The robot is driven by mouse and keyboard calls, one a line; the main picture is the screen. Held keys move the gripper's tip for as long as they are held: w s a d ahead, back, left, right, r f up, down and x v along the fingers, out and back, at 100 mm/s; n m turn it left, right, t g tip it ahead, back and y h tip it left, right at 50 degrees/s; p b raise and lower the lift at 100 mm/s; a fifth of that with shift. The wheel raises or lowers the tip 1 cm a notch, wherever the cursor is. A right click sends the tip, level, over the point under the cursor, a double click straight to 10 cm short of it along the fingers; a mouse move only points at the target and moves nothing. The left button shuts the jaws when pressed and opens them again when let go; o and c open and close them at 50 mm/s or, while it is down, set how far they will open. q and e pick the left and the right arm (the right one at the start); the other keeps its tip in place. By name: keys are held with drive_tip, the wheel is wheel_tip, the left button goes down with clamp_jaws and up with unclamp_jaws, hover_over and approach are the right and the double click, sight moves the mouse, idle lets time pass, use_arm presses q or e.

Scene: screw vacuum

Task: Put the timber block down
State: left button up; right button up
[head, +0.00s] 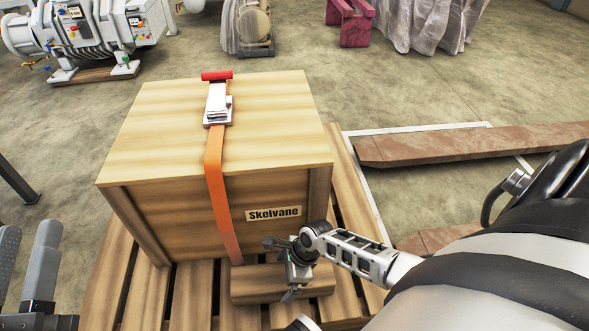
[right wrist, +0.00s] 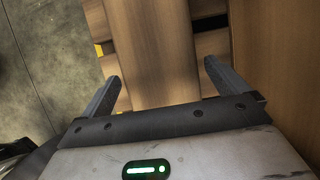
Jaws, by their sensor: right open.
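The timber block (head: 252,283) is a flat brown piece lying on the slatted pallet (head: 145,298), close to the front of the crate. It also shows in the right wrist view (right wrist: 155,55), running up between the fingers. My right gripper (head: 288,268) is open and straddles the block, one finger on the crate side and one on the near side. In the right wrist view (right wrist: 165,90) there are gaps beside both fingers. The block's right part is partly hidden behind the gripper. My left gripper (head: 29,230) is open and empty at the lower left, apart from the block.
A large wooden crate (head: 160,130) labelled Skelvane stands on the pallet, with an orange strap (head: 214,165) and metal buckle over it. Long brown bars (head: 465,145) lie on the floor at right. Machinery (head: 95,30) stands at the back left.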

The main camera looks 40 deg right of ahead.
drive_tip(key=p+v, duration=0.3)
drive_tip(key=v, duration=0.2)
drive_tip(key=shift+r, duration=0.45)
drive_tip(key=p+v, duration=0.2)
drive_tip(key=v, duration=0.1)
drive_tip(key=shift+s+d+r, duration=0.1)
drive_tip(key=shift+d+r, duration=0.05)
drive_tip(key=shift+r, duration=0.1)
use_arm(q)
wheel_tip(320, 180, down, 6)
drive_tip(key=s+n+g+y, duration=0.2)
drive_tip(key=g+y, duration=0.1)
drive_tip(key=g, duration=0.1)
drive_tip(key=shift+s+f+n+p, duration=0.15)
drive_tip(key=shift+s+n+p, duration=0.05)
drive_tip(key=shift+n+p, duration=0.2)
use_arm(e)
drive_tip(key=shift+s+d+r, duration=0.1)
drive_tip(key=shift+d+r, duration=0.05)
drive_tip(key=shift+r, duration=0.1)
use_arm(q)
drive_tip(key=shift+d, duration=0.1)
